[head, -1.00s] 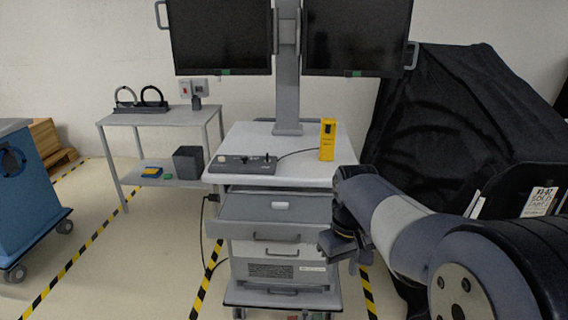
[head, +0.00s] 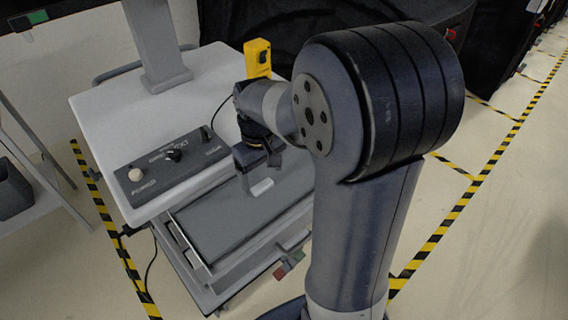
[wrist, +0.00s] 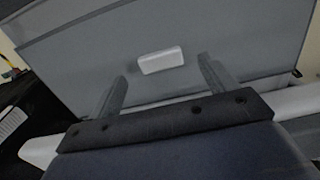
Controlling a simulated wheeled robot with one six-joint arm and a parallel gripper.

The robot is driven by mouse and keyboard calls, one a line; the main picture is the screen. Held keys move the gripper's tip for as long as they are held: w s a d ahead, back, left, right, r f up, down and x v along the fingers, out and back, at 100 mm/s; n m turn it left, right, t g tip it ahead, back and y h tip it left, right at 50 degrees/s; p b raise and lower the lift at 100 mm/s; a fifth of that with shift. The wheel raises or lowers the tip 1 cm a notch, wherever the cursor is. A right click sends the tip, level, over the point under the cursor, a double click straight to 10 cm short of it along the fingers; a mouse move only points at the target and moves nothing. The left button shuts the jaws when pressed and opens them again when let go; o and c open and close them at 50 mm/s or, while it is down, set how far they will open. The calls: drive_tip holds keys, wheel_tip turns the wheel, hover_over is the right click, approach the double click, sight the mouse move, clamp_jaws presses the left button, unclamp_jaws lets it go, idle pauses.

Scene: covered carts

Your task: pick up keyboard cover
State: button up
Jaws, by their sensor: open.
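The keyboard cover (head: 225,222) is a flat grey panel on the pulled-out shelf of the cart, below the white top. It has a small white raised handle (head: 262,187) near its middle. In the wrist view the cover (wrist: 85,60) fills most of the picture, with the white handle (wrist: 161,60) above centre. My gripper (head: 258,170) is just above the cover, beside the handle. In the wrist view my gripper (wrist: 160,85) is open, with its two fingers spread to either side of the handle's near side. Nothing is between the fingers.
A control panel (head: 172,160) with knobs lies on the cart's white top (head: 105,110). A yellow device (head: 257,58) stands at the top's far right corner, close behind my arm. Monitors stand on a grey column (head: 152,40). Black-draped equipment (head: 300,25) is behind.

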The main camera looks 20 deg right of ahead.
sight(262, 184)
drive_tip(key=shift+a+f, duration=0.1)
drive_tip(key=shift+f, duration=1.7)
drive_tip(key=shift+c, duration=0.3)
drive_tip(key=c, duration=1.1)
drive_tip(key=o, duration=0.5)
drive_tip(key=shift+c, duration=1.5)
drive_tip(key=shift+r, duration=0.1)
drive_tip(key=shift+r, duration=0.15)
drive_tip(key=shift+r+p, duration=0.9)
drive_tip(key=shift+s, duration=0.15)
